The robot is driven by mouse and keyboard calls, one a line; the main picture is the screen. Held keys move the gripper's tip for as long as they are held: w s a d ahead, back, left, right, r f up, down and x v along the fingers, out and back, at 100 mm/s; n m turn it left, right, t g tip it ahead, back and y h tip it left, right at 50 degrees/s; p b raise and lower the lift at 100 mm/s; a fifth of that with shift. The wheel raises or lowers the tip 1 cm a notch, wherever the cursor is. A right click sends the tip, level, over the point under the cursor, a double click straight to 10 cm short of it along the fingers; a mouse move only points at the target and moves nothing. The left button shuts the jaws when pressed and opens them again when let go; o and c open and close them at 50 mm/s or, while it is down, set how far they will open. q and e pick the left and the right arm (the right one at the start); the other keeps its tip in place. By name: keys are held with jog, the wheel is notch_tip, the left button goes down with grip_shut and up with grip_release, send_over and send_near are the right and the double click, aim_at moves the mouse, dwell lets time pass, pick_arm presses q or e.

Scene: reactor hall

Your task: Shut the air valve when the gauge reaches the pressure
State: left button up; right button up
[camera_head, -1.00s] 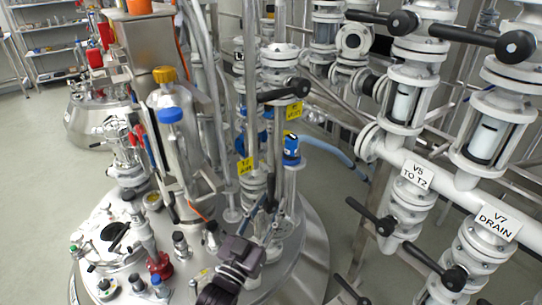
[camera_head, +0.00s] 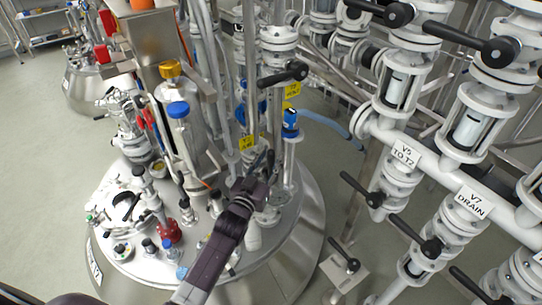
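My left gripper (camera_head: 262,168) reaches up from the bottom of the view over the steel reactor lid (camera_head: 260,238). Its dark fingers are at the thin upright pipes just below a yellow tag (camera_head: 246,143), whose lettering is too small to read surely. The fingers are small and overlap the fittings, so I cannot tell whether they are open, shut or touching anything. An air valve handle is not clearly visible there. No gauge reading can be made out. A second yellow tag (camera_head: 293,89) sits by a valve with a black lever (camera_head: 283,75). My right gripper is not in view.
White pipework at the right carries labels V5 TO T2 (camera_head: 405,155) and V7 DRAIN (camera_head: 473,202) and several black levers. A blue-capped bottle (camera_head: 178,120) and a yellow-capped vessel (camera_head: 171,75) stand left of my gripper. Open floor lies at the far left.

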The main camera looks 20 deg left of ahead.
pick_arm(q)
jog(key=shift+w, duration=0.5)
grip_shut()
